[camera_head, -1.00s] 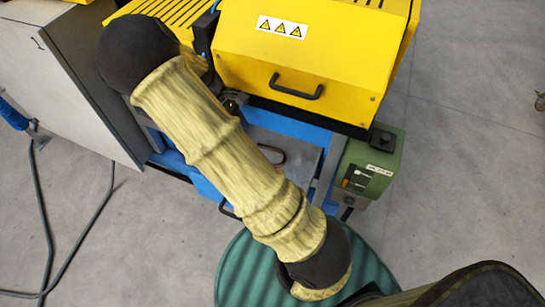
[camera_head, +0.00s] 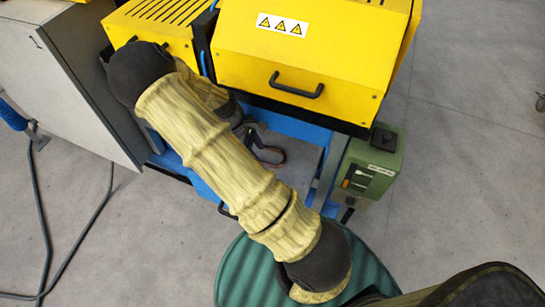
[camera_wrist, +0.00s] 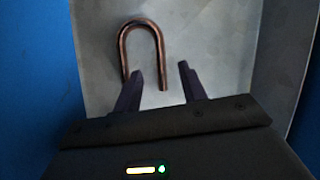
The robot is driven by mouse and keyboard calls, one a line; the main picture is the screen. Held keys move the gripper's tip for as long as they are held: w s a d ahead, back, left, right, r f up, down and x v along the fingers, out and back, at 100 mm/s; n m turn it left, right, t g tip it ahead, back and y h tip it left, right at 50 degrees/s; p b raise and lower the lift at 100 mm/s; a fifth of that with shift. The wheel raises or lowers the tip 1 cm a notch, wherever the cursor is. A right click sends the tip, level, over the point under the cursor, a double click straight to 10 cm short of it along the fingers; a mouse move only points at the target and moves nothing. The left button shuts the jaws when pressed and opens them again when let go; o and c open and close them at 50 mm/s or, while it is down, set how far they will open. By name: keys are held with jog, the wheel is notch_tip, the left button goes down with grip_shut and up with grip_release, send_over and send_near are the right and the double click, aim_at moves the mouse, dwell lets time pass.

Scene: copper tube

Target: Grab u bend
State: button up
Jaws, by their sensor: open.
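The u bend (camera_wrist: 124,45) is a copper tube lying on a grey metal surface (camera_wrist: 215,50) in the wrist view, with its curve at the top and its two legs towards me. My gripper (camera_wrist: 161,70) is open, with two dark fingers. The left fingertip lies between the two legs in the picture and the right fingertip is to the right of the right leg. I cannot tell the height of the fingers over the tube. In the head view the u bend (camera_head: 272,160) shows partly, beside my arm, under the yellow machine.
Blue walls (camera_wrist: 35,80) flank the metal surface on both sides. The yellow machine cover (camera_head: 320,50) with a black handle is above the bay. A green control box (camera_head: 370,165) stands at its right, and a green drum (camera_head: 245,270) is in front.

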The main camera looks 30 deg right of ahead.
jog(key=x, duration=0.5)
jog(key=shift+d+b, duration=0.1)
jog(key=shift+b, duration=0.2)
jog(key=shift+c, duration=0.2)
grip_shut()
